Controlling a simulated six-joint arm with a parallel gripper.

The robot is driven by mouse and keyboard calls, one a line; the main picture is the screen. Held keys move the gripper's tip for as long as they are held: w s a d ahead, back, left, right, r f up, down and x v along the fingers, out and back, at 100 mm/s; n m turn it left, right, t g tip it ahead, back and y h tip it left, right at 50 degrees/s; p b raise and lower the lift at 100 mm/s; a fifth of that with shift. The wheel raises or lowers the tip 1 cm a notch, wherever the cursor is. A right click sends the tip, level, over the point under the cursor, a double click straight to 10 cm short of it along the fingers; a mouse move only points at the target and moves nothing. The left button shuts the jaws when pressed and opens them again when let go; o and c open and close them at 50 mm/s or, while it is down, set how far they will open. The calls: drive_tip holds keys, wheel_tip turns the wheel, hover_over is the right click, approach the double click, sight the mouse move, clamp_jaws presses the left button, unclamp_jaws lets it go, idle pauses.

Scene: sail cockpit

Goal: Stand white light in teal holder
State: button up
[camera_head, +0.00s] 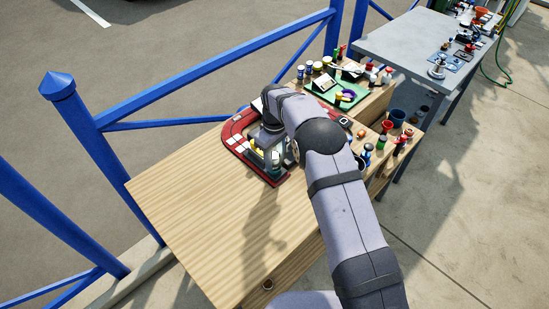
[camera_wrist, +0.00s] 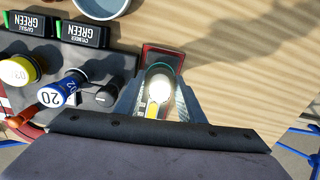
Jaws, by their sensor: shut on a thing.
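My gripper (camera_wrist: 158,100) points down over the red tray (camera_head: 237,141) on the wooden table. Its two fingers are shut on the white light (camera_wrist: 159,88), which has a bright white round top and a yellow part below. A teal rim (camera_wrist: 160,67), seemingly the teal holder, curves just beyond the light in the wrist view. In the head view a teal patch (camera_head: 275,161) shows beside the fingers. I cannot tell whether the light's foot is inside the holder, as the light and fingers cover it.
Left in the wrist view are black blocks marked GREEN (camera_wrist: 83,33), a yellow-capped bottle (camera_wrist: 18,70) and a blue bottle marked 20 (camera_wrist: 62,90). A grey-blue cup (camera_wrist: 101,8) stands at the top. The wooden tabletop (camera_head: 200,215) is clear at front left.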

sight(275, 154)
drive_tip(key=shift+f, duration=0.35)
drive_tip(key=o, duration=0.8)
drive_tip(key=shift+c, duration=0.2)
drive_tip(key=shift+r, duration=0.1)
drive_tip(key=shift+r+p, duration=3.5)
drive_tip(key=shift+r, duration=2)
